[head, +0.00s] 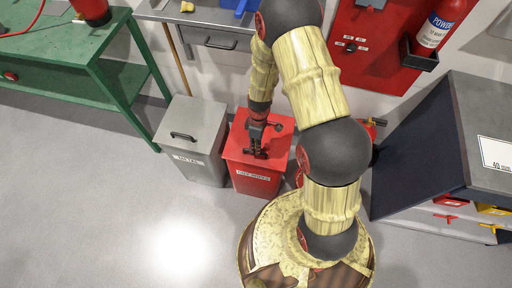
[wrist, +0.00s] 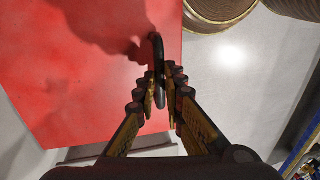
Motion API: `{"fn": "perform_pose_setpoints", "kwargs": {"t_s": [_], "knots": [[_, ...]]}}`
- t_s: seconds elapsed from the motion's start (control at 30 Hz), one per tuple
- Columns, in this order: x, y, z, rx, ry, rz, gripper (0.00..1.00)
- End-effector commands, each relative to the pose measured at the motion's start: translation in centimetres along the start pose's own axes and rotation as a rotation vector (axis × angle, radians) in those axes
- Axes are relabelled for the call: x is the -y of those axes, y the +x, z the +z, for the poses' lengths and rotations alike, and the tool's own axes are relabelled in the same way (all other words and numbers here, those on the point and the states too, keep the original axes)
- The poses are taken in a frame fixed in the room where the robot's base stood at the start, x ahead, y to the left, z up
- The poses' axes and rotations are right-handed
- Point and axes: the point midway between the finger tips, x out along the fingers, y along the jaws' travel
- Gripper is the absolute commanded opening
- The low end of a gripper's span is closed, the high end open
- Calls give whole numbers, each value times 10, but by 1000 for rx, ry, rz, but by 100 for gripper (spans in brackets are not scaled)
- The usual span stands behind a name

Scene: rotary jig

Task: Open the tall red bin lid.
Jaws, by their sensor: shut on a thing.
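The tall red bin (head: 257,180) stands on the floor beside a grey bin, with a white label on its front. Its red lid (head: 281,134) looks closed in the head view. The lid's flat top (wrist: 80,70) fills the left of the wrist view. My gripper (head: 258,152) is over the lid, pointing down. In the wrist view my gripper (wrist: 164,90) is shut on the dark lid handle (wrist: 158,52), a thin curved bar between the fingertips. My fingers hide part of the handle.
A grey bin (head: 196,128) labelled METAL stands close on the left. A green workbench (head: 108,75) is farther left. A dark cabinet (head: 440,140) with coloured drawer handles stands to the right. The floor (head: 90,220) in front of the bins is clear.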

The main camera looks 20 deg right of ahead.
Motion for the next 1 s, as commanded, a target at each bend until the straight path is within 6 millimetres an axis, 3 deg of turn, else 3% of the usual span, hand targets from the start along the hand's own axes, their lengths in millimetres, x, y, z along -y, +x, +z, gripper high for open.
{"fn": "perform_pose_setpoints", "kwargs": {"t_s": [0.67, 1.0], "knots": [[-1, -6, 0, -1, 0, 2, 0], [-12, -54, -1, -3, -1, 7, 0]]}}
